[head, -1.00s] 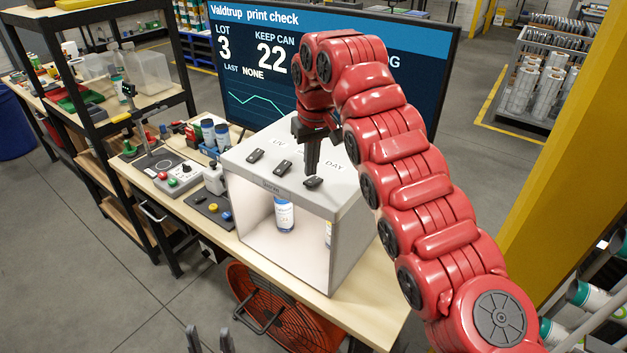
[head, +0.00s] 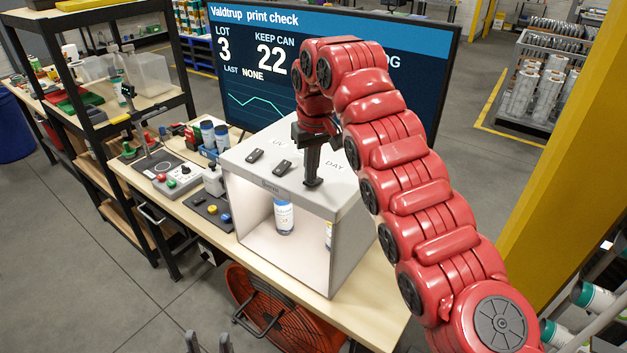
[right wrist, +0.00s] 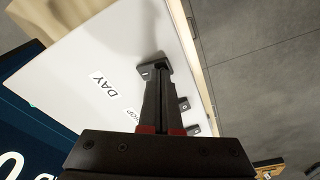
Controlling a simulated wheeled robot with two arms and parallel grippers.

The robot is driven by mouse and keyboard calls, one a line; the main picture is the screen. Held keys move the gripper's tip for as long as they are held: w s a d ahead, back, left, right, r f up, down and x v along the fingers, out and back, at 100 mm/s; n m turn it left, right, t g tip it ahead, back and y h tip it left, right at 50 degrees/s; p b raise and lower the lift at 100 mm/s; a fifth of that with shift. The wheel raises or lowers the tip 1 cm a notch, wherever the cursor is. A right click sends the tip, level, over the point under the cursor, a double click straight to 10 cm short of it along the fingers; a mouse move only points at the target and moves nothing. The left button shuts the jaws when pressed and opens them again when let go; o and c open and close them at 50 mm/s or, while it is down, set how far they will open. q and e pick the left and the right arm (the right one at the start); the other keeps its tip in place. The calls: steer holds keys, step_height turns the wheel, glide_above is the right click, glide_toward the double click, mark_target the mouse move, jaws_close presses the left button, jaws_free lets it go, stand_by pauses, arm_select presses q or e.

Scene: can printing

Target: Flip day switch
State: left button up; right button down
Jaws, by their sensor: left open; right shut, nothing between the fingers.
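The light booth (head: 357,222) is a pale box with an open front and dark rocker switches along its top front edge. The switch by the DAY label shows in the right wrist view (right wrist: 147,71) as a small black rocker; in the head view my fingers cover it. My right gripper (head: 313,183) is shut and empty, pointing down with its tips at that switch. In the right wrist view its fingertips (right wrist: 160,68) overlap the switch; I cannot tell whether they press it. My left gripper (head: 208,343) is open and empty at the bottom edge, away from the booth.
Two other switches, the left one (head: 255,156) and the middle one (head: 283,167), sit left of my fingers. A blue and white can (head: 284,216) stands inside the lit booth. A screen (head: 262,60) stands behind. A button panel (head: 212,209) lies left of the booth.

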steer(key=shift+f+b, duration=0.3)
steer(key=shift+f, duration=0.05)
steer(key=shift+r, duration=0.1)
steer(key=shift+w+r+p, duration=0.1)
steer(key=shift+r+p, duration=0.8)
steer(key=shift+p, duration=0.1)
step_height(320, 180, up, 5)
steer(key=p, duration=0.5)
steer(key=shift+r, duration=0.1)
